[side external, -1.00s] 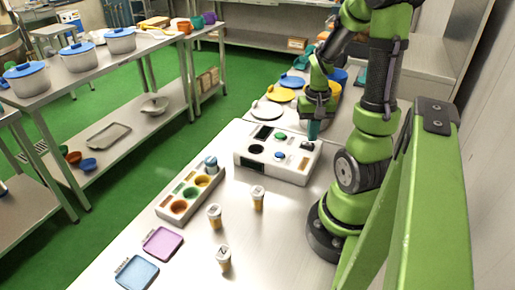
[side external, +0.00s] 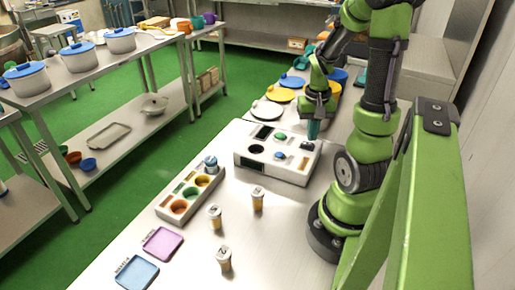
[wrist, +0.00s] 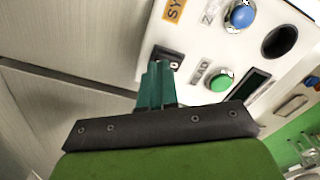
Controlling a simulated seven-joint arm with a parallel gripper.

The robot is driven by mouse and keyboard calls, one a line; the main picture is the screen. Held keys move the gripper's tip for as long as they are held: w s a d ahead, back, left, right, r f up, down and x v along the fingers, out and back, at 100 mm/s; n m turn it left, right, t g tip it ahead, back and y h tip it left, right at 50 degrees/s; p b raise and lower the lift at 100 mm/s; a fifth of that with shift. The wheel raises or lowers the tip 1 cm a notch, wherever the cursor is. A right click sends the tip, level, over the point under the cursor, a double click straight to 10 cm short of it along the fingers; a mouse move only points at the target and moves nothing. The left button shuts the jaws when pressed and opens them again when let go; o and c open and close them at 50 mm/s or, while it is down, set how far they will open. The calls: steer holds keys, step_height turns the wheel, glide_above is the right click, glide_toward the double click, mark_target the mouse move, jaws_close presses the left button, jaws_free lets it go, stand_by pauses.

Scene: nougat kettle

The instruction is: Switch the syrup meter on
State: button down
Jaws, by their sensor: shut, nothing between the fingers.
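The syrup meter (side external: 241,160) is a white box on the table, with a green button, a blue button, a dark round opening and a dark display window. A black switch (wrist: 174,56) sits near its edge, beside a yellow label with letters beginning "SY" (wrist: 173,10). My gripper (wrist: 158,66) has its teal fingers shut and empty. Its fingertips overlap the switch in the wrist view and partly hide it; I cannot tell whether they touch. In the side view my gripper (side external: 313,136) points down at the meter's right end. The switch position is not clear.
A tray with coloured wells (side external: 170,212) stands left of the meter. Several small labelled cups (side external: 258,200) stand in front. A purple tray (side external: 162,243) and a blue tray (side external: 137,273) lie near the front edge. Pots with coloured lids (side external: 280,95) stand behind the meter.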

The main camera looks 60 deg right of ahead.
mark_target(311, 144)
steer(key=shift+f, duration=0.85)
stand_by(0.7)
steer(key=shift+r, duration=3.5)
steer(key=w+a+r+n+t, duration=0.3)
steer(key=w+a+r+t, duration=0.15)
steer(key=w+a, duration=0.5)
steer(key=s+a+r+n+t+y, duration=0.1)
steer(key=a+r+n, duration=0.4)
steer(key=a, duration=1)
steer(key=shift+a+r+t+y, duration=0.4)
steer(key=shift+r+t+y, duration=0.1)
steer(key=shift+r+t, duration=0.3)
